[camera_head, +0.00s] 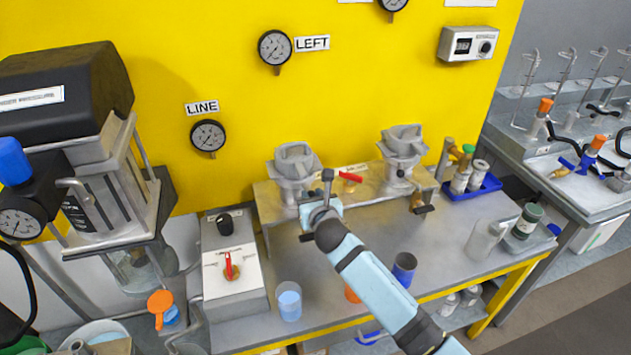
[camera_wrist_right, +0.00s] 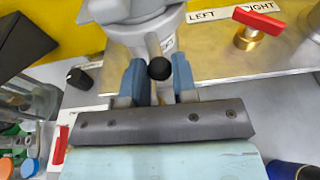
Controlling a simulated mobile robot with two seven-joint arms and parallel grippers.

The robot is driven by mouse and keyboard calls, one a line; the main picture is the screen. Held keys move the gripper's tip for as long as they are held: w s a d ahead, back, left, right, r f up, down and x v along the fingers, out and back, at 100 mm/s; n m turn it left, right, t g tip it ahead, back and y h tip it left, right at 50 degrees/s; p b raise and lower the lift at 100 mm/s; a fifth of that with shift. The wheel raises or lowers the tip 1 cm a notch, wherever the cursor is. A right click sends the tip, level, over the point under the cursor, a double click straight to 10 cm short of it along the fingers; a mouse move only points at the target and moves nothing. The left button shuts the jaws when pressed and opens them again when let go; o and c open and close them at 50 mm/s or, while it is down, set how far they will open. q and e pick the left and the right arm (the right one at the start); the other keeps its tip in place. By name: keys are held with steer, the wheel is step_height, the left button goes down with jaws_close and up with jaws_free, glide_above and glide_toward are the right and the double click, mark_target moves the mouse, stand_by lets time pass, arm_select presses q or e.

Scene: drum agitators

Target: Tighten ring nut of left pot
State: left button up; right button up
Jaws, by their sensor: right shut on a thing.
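The left pot (camera_head: 295,165) is a grey metal vessel on the raised shelf at the back of the bench. It fills the top of the right wrist view (camera_wrist_right: 135,12), where its top is cut off. A short grey handle with a black knob (camera_wrist_right: 159,69) sticks out from the pot's collar, which looks like its ring nut. My right gripper (camera_head: 322,200) is in front of the pot, and its blue fingers (camera_wrist_right: 156,82) are closed on the handle, one on each side. The fingertips are partly hidden in the head view. My left gripper is out of view.
A similar right pot (camera_head: 403,145) stands on the shelf. A red-handled valve (camera_head: 350,177) sits between the pots. A control box with a red switch (camera_head: 232,270) and a beaker of blue liquid (camera_head: 289,300) are left of my arm; a dark blue cup (camera_head: 404,268) is close on its right.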

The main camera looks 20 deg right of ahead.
steer(key=shift+a, duration=0.25)
steer(key=shift+s+a, duration=0.1)
steer(key=shift+a, duration=0.8)
steer(key=shift+a, duration=0.8)
